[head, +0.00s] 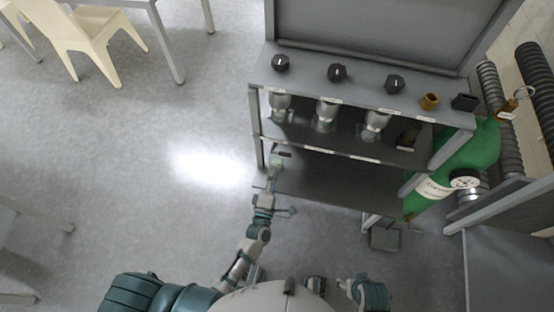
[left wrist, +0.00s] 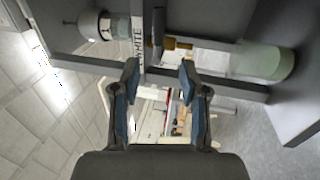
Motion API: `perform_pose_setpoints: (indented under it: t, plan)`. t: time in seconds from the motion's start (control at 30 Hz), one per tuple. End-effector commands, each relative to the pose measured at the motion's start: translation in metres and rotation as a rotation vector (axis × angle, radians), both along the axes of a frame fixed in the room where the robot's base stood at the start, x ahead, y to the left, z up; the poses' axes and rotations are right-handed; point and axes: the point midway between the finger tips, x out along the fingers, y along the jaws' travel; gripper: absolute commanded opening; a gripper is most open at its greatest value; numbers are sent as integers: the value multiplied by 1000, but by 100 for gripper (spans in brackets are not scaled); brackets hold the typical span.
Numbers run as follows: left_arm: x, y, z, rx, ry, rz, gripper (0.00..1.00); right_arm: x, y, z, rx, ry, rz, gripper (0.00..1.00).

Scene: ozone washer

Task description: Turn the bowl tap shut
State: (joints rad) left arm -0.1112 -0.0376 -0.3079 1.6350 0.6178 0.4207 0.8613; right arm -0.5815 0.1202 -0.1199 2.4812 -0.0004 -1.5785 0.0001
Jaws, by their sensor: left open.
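A small tap with a dark upright handle (left wrist: 158,38) and a brass body (left wrist: 178,44) shows in the left wrist view, just beyond my fingertips. I cannot tell whether this is the bowl tap, or how far it is turned. My left gripper (left wrist: 160,78) is open, its two blue-padded fingers spread on either side of the line to the tap, with nothing between them. In the head view my left gripper (head: 277,163) is at the left front of the rack, by a small dark piece (head: 285,154) at the shelf edge. My right gripper does not show clearly.
The grey rack (head: 350,155) carries several black knobs and bowls with metal fittings. A pale greenish bowl (left wrist: 265,62) is right of the tap in the left wrist view. The floor (head: 150,180) at left is free.

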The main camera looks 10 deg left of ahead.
Motion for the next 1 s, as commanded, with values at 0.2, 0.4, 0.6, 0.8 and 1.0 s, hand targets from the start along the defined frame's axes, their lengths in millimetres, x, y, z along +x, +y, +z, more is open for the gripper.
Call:
perform_pose_setpoints:
  t: [0.2, 0.4, 0.6, 0.8, 1.0]
  plan:
    - [-31, 2, -7, 1, 2, 0, 44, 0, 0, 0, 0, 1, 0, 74]
    - [-37, 2, -8, 1, 1, 0, 44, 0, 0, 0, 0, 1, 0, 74]
    - [-37, 2, -8, 1, 1, 0, 44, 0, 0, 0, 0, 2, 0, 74]
    - [-37, 2, -8, 1, 1, 0, 44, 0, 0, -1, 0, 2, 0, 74]
    - [-40, -3, -23, 105, 66, -38, 44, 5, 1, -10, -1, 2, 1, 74]
